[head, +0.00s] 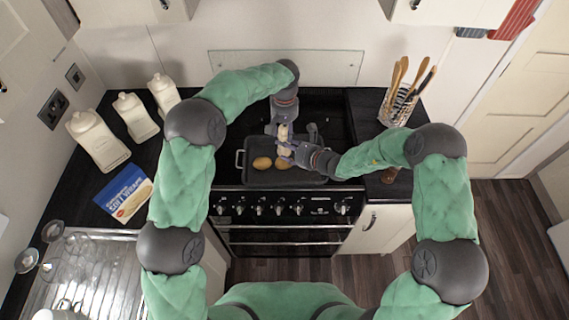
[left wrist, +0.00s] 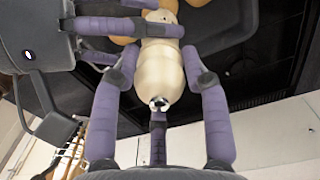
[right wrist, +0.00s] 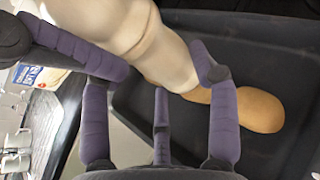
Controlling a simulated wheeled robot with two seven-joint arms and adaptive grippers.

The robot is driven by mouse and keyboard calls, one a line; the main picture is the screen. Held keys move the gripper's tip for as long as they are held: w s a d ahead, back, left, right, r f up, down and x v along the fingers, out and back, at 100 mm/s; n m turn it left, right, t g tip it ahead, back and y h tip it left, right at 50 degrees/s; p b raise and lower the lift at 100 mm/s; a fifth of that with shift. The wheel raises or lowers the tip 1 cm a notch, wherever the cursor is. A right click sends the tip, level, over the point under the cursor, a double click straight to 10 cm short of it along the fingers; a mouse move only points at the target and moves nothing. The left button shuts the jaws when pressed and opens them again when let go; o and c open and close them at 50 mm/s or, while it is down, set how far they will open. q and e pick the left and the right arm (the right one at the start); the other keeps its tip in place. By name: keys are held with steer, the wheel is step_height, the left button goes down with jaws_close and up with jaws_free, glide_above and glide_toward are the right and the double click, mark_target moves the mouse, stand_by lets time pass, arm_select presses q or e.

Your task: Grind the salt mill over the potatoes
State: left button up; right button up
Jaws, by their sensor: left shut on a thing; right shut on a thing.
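The cream salt mill (head: 283,133) is held over a dark roasting tray (head: 241,166) on the hob. My left gripper (head: 282,125) is shut on the mill's upper part; in the left wrist view the mill (left wrist: 160,72) stands between its fingers, metal knob facing the camera. My right gripper (head: 286,148) is shut on the mill lower down, from the right; its fingers flank the mill (right wrist: 160,45) in the right wrist view. Potatoes (head: 262,163) lie in the tray, one partly behind the right gripper; they also show in the right wrist view (right wrist: 245,108). The mill's lower end is partly hidden.
Several cream canisters (head: 97,139) and a blue-and-white packet (head: 123,191) stand on the left counter. A holder of wooden utensils (head: 399,105) stands right of the hob. A glass splashback (head: 230,62) is behind it. Oven knobs (head: 280,208) line the front.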

arm_select(q)
steer(key=n, duration=1.2)
steer(key=o, duration=0.9)
